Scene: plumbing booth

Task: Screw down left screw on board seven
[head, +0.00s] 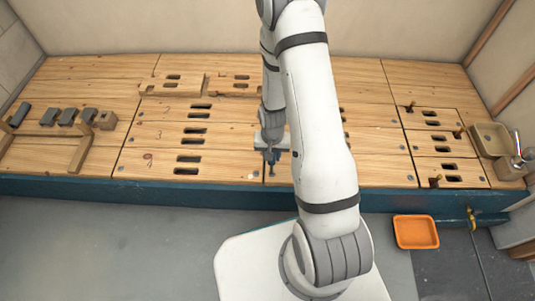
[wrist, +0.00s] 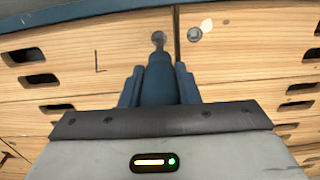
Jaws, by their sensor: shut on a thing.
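In the wrist view, my gripper (wrist: 160,88) is shut on a dark blue driver-like tool (wrist: 159,72). The tool's narrow tip is at a round grey screw (wrist: 158,37) near the edge of a wooden board (wrist: 110,45). Whether the tip is seated in the screw head cannot be told. A mark like an upside-down 7 (wrist: 98,61) is on this board. In the head view, my gripper (head: 271,156) is low over the front boards, and my arm hides most of the board beneath it.
A second screw (wrist: 194,34) sits across the seam on the neighbouring board. Other slotted boards (head: 190,135) lie on the bench. Grey blocks (head: 68,117) are at the left, a tan box (head: 490,139) at the right. An orange tray (head: 416,232) is on the floor.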

